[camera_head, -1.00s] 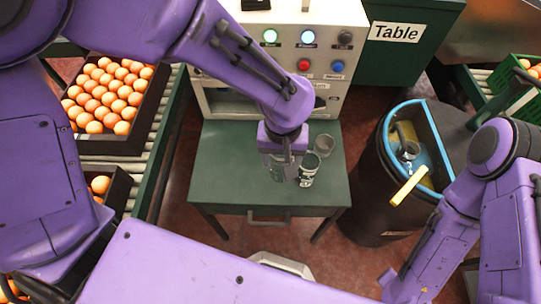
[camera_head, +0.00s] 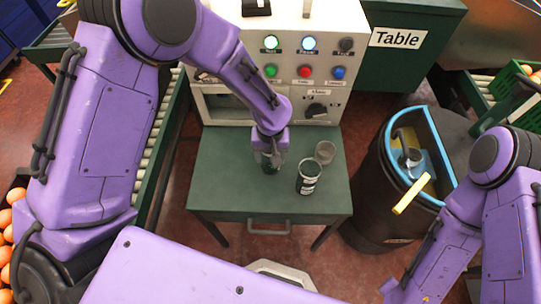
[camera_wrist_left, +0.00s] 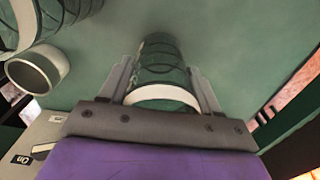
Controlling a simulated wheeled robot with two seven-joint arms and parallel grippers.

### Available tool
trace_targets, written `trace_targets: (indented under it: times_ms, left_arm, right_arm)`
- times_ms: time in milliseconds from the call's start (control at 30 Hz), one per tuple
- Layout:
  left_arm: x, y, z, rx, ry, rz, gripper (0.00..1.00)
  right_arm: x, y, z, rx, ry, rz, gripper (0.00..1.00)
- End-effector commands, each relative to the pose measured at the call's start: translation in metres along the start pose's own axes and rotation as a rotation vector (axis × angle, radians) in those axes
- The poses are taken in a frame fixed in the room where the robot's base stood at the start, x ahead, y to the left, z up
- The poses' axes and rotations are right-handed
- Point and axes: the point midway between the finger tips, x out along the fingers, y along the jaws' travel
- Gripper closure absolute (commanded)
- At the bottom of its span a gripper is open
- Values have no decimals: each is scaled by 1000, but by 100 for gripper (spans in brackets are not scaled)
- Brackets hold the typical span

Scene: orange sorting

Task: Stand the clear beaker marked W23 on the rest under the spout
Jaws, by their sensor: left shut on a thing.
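My left gripper (camera_head: 268,158) is shut on a clear beaker (camera_wrist_left: 162,55) over the green table, left of the other beakers. In the left wrist view its fingers lie on both sides of the beaker, whose pale rim faces the palm. I cannot read its marking. My right gripper is out of view.
The green table (camera_head: 235,190) is bare in front and at left. The machine's front has lit buttons and a dark knob (camera_head: 316,110). A dark bin (camera_head: 370,190) with a blue rim stands at right. Oranges (camera_head: 6,235) and a conveyor (camera_head: 150,165) are at left.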

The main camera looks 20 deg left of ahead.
Motion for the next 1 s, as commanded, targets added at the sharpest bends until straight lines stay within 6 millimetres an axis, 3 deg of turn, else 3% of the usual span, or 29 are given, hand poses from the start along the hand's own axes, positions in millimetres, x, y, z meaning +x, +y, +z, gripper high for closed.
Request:
trace_targets:
  times_ms: [433,467,500,533,833,1000]
  left_arm:
    - [11,0,0,1,2,0,69]
    - [10,0,0,1,2,1,28]
    - [10,0,0,1,2,1,15]
    - [10,0,0,1,2,1,13]
    - [4,0,0,0,3,2,13]
    - [-32,1,-1,0,6,4,13]
  right_arm:
    - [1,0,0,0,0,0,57]
    - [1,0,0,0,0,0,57]
    - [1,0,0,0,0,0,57]
    - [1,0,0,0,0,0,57]
    - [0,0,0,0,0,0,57]
    - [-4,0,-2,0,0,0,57]
